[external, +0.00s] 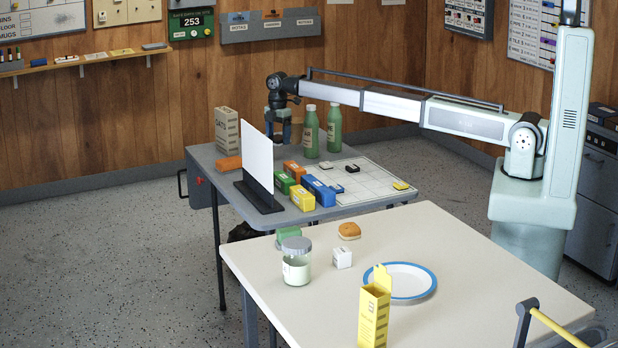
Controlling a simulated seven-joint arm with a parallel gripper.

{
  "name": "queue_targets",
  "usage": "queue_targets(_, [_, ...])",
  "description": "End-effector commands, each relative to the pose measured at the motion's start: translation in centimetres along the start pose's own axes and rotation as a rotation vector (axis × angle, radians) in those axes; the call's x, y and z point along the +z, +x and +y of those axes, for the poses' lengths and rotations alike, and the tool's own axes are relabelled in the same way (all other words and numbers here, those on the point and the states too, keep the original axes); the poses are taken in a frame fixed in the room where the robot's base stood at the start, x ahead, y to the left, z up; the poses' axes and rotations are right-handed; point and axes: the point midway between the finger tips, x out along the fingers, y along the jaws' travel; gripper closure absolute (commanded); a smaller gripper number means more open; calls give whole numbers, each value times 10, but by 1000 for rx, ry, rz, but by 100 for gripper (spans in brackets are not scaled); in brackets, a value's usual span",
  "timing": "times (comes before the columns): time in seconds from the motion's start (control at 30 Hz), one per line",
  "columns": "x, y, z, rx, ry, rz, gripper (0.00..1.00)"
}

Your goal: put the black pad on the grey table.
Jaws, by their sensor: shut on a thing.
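My gripper (278,128) hangs at the end of the outstretched arm above the back of the grey table (203,155), just behind the white upright panel. It is shut on a small dark thing; the panel hides part of that area, and I cannot tell for sure that this is the black pad. A yellow piece (400,185) lies on the sheet's right part.
The white panel (257,158) on a black foot, a carton (227,131), two green bottles (310,131) and several coloured blocks (318,190) crowd the grey table. A cream table (450,250) in front holds a jar (296,262), plate (405,281) and yellow box (374,310).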

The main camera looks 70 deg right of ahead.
Motion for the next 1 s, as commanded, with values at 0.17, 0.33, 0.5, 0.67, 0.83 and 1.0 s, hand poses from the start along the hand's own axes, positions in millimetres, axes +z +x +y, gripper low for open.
queue_targets(0.17, [0, 27, 0, -1, 0, 0, 54])
queue_targets(0.33, [0, 38, 0, -1, 0, 0, 54])
queue_targets(0.5, [0, 59, 0, -1, 0, 0, 54])
queue_targets(0.67, [0, 68, 0, 0, 0, 0, 54])
queue_targets(0.83, [0, 67, 0, 0, 0, 0, 54])
queue_targets(1.0, [0, 70, 0, 0, 0, 0, 54])
